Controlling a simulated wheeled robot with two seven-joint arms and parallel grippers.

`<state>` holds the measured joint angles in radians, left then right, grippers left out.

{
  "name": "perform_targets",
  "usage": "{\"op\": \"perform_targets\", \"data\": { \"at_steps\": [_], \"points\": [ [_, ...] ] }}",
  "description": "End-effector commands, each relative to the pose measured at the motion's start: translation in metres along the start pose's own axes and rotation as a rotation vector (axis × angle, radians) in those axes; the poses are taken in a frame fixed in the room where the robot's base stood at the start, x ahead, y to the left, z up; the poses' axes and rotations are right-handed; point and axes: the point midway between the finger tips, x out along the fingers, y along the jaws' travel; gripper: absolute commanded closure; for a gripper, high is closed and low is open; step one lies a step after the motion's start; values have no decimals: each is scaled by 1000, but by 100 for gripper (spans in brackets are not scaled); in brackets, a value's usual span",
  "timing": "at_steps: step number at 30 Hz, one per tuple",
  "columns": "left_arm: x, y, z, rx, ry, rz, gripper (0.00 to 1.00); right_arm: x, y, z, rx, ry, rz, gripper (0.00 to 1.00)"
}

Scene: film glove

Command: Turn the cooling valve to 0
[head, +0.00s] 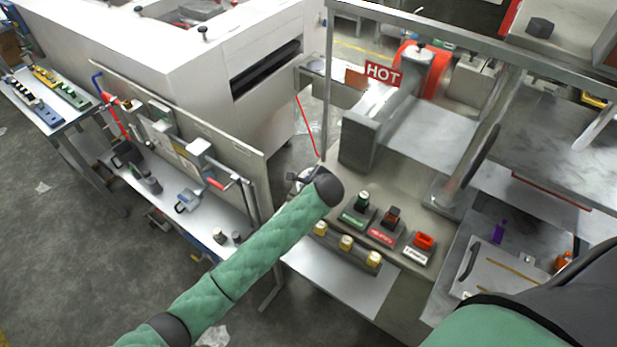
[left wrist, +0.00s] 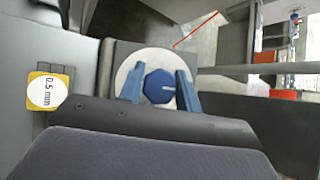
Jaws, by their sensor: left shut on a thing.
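The valve's blue eight-sided knob (left wrist: 159,87) sits on a round white dial (left wrist: 150,57) in the left wrist view. A short white pointer line on the knob points to the picture's right. No numbers on the dial can be read. My left gripper (left wrist: 159,86) has its two blue fingers on opposite sides of the knob and is shut on it. In the head view my left gripper (head: 307,181) is at the left edge of the machine bench, and my arm's end hides most of the knob and dial. My right gripper is out of view; only its arm shows at lower right.
Green, dark red and red switches (head: 382,228) stand right of my left gripper. Several yellow blocks (head: 346,242) line the bench front; one reads 0.5 mm (left wrist: 46,91). A HOT sign (head: 382,73) hangs by the rollers behind. A metal frame post (head: 328,95) rises close by.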

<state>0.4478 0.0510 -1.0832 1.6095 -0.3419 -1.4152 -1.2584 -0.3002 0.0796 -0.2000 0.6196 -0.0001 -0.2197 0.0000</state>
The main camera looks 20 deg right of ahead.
Motion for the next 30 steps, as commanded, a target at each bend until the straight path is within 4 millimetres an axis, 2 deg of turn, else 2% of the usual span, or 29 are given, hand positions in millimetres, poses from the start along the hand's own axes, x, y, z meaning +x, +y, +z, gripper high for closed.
{"op": "perform_targets", "data": {
  "at_steps": [6,22,23,25,30],
  "points": [
    [0,0,2,-51,-1,38,89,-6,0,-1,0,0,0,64],
    [0,0,1,-66,-1,50,89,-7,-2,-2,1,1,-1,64],
    [0,0,1,-66,-1,50,60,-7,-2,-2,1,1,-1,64],
    [0,0,1,-66,-1,50,47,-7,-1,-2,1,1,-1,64],
    [0,0,1,-66,0,49,45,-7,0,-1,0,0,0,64]
  ]
}}
